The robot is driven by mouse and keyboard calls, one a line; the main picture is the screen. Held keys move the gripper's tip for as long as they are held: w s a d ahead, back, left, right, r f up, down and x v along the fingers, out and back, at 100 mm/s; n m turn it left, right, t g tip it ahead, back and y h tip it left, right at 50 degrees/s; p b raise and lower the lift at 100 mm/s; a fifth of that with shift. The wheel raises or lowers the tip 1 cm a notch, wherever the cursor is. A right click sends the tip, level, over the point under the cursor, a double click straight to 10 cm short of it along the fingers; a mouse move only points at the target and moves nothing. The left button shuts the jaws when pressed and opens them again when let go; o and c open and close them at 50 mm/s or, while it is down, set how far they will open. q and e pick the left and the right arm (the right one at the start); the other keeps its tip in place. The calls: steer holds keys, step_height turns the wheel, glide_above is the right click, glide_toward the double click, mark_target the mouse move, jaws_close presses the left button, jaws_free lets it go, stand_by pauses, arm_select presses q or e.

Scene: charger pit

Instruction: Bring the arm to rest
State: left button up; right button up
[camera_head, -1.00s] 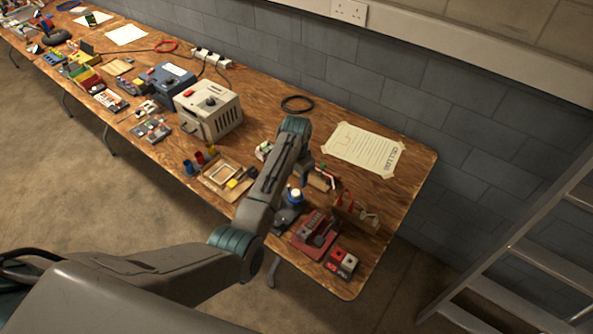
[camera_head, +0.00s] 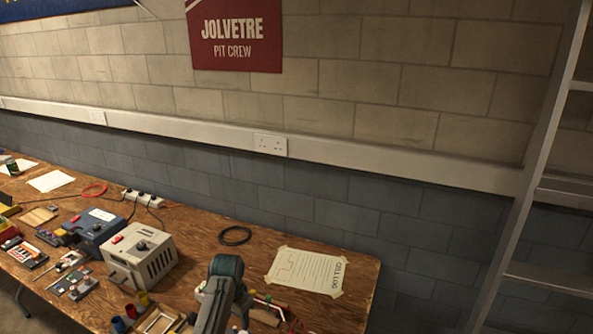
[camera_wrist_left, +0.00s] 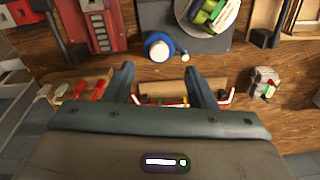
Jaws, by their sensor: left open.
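My left arm comes up from the bottom of the head view, and its teal wrist joint (camera_head: 226,266) hangs over the wooden bench (camera_head: 195,235). My left gripper (camera_wrist_left: 158,70) shows in the left wrist view with its two dark fingers apart. Nothing is clamped between the fingers. A tan wooden strip with red and white rods (camera_wrist_left: 160,88) lies beyond and partly behind them; I cannot tell whether they touch it. My right gripper is in neither view.
A blue round piece with a white top (camera_wrist_left: 158,46) and a red unit (camera_wrist_left: 90,25) sit near the gripper. A grey power supply (camera_head: 142,258), black cable ring (camera_head: 235,236) and taped sheet (camera_head: 305,272) are on the bench. A ladder (camera_head: 530,170) stands right.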

arm_select(q)
steer(key=s+a+f+n+t, duration=0.1)
steer(key=s+a+f+n, duration=0.15)
steer(key=s, duration=0.85)
steer(key=s+a+f+n+t, duration=0.1)
steer(key=s+a, duration=0.3)
steer(key=s, duration=0.7)
steer(key=s+r+n+t, duration=0.1)
steer(key=s+r, duration=0.3)
steer(key=s, duration=0.4)
steer(key=s+r+n+t, duration=0.1)
steer(key=s+r, duration=0.3)
steer(key=s, duration=0.5)
steer(key=a+f+g+b, duration=0.1)
steer(key=a+f+b, duration=0.15)
steer(key=f, duration=1.65)
steer(key=a+f+g+b, duration=0.1)
steer(key=f+b, duration=0.3)
steer(key=f, duration=1.4)
steer(key=s+f+b, duration=0.2)
steer(key=s+f, duration=0.7)
steer(key=f, duration=0.2)
steer(key=s+a+f+g+b, duration=0.1)
steer(key=s+f+b, duration=0.1)
steer(key=s+f, duration=0.7)
step_height(320, 180, down, 3)
steer(key=shift+a+f+y, duration=0.1)
steer(key=shift+a+y, duration=0.1)
steer(key=shift+y, duration=0.2)
